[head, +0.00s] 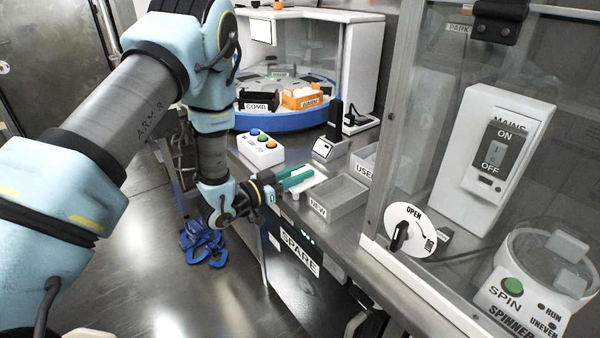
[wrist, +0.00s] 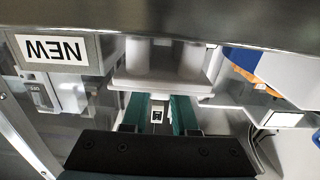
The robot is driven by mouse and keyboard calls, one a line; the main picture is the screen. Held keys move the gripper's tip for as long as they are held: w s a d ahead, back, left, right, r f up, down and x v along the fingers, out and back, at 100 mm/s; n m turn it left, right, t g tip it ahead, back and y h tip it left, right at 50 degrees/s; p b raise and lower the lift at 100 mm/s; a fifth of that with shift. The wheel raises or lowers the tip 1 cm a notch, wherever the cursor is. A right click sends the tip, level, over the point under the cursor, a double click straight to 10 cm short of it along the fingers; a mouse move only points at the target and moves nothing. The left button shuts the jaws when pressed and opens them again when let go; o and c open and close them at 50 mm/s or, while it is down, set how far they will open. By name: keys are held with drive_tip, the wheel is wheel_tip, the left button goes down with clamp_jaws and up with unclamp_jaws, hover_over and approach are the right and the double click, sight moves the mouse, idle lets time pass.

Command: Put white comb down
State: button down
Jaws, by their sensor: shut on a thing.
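My gripper (head: 297,179), with green fingers, reaches in from the left at the bench's front edge. It is shut on the white comb (head: 309,186), which lies just left of the grey tray labelled NEW (head: 340,196). In the wrist view the white comb (wrist: 160,83) spans across the tips of the green fingers (wrist: 158,108), with two thick pale parts behind it. I cannot tell whether the comb touches the bench top.
A white box with coloured buttons (head: 260,148) stands behind my gripper. The USED tray (head: 366,160) and a small black-and-white device (head: 329,147) stand farther back. A clear panel (head: 405,130) bounds the right. The blue-rimmed carousel (head: 290,119) holds labelled bins.

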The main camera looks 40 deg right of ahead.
drive_tip(key=c, duration=0.7)
unclamp_jaws()
drive_tip(key=shift+f, duration=0.1)
drive_tip(key=shift+r, duration=0.25)
drive_tip(key=shift+w+a+f+b, duration=0.15)
drive_tip(key=shift+a+b, duration=0.8)
drive_tip(key=shift+a, duration=2.05)
drive_tip(key=shift+w+a+r+b, duration=0.15)
drive_tip(key=shift+a+b, duration=0.75)
drive_tip(key=shift+a, duration=2.1)
drive_tip(key=shift+w, duration=0.1)
